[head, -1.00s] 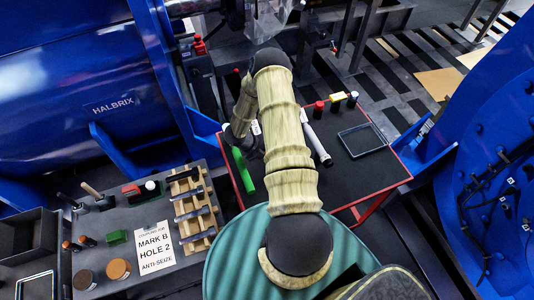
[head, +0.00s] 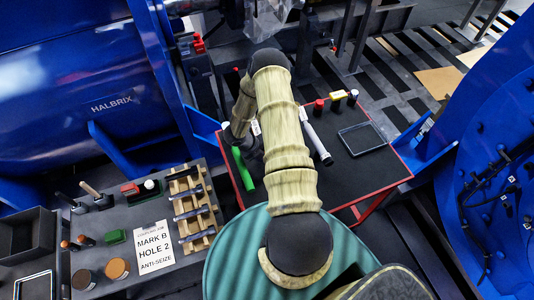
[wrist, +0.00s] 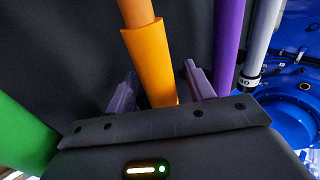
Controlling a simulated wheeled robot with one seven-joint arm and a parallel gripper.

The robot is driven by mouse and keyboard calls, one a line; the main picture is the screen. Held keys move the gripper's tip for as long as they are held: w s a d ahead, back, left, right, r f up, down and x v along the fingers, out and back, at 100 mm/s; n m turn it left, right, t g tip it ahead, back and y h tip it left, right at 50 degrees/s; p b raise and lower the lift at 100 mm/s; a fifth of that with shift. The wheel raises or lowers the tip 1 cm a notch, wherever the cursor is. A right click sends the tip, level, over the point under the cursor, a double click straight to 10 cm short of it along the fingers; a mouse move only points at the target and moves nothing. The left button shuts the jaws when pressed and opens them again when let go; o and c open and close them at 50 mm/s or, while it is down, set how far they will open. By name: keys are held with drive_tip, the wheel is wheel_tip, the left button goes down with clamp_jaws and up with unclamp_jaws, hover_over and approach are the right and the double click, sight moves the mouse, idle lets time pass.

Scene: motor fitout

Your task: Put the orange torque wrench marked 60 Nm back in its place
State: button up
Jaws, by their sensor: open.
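In the wrist view an orange handle (wrist: 151,62) stands between the two fingers of my gripper (wrist: 161,72), which are open with a gap on each side. Any 60 Nm marking is out of sight. A green handle (wrist: 22,135) is on the left and a purple handle (wrist: 227,45) is just right of the right finger. A pale grey tool (wrist: 259,45) with a numbered band is farther right. In the head view my arm hides the orange handle and most of the gripper; the green handle (head: 243,169) and a white-grey tool (head: 316,138) show on either side.
The tools lie at a dark red-edged table (head: 371,182) with an empty black-rimmed tray (head: 362,139). At left, a grey bench holds a wooden rack (head: 194,232) with several dark bars, a sign (head: 153,247) and an open bin (head: 27,238). Blue machinery (head: 95,75) flanks the area.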

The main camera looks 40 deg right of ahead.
drive_tip(key=b+v, duration=0.4)
drive_tip(key=v, duration=1.3)
drive_tip(key=shift+a, duration=0.2)
drive_tip(key=shift+w+r, duration=0.15)
drive_tip(key=shift+r, duration=0.05)
